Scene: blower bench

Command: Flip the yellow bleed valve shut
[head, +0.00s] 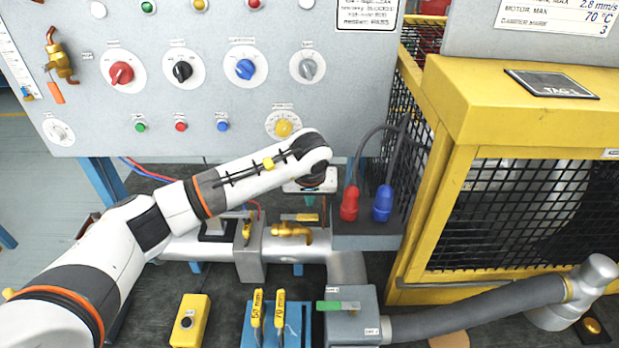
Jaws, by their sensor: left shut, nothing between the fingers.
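Below the control panel, a grey pipe (200,247) carries a brass-yellow valve fitting (290,231). A flat yellow piece (300,217) shows just above the fitting, and a narrow yellow lever (247,231) stands upright to its left. I cannot tell for sure which of these is the bleed valve's handle. My left gripper (309,201) points down, just above and behind the brass-yellow fitting as seen here. It is shut and empty; its fingertips are small and hard to make out, and I see no clear contact. My right gripper is not in view.
The panel (210,120) with knobs rises behind my left arm. A yellow mesh guard (480,110) blocks the right side. A grey box (350,300) with a green lever and a yellow button box (190,318) stand in front.

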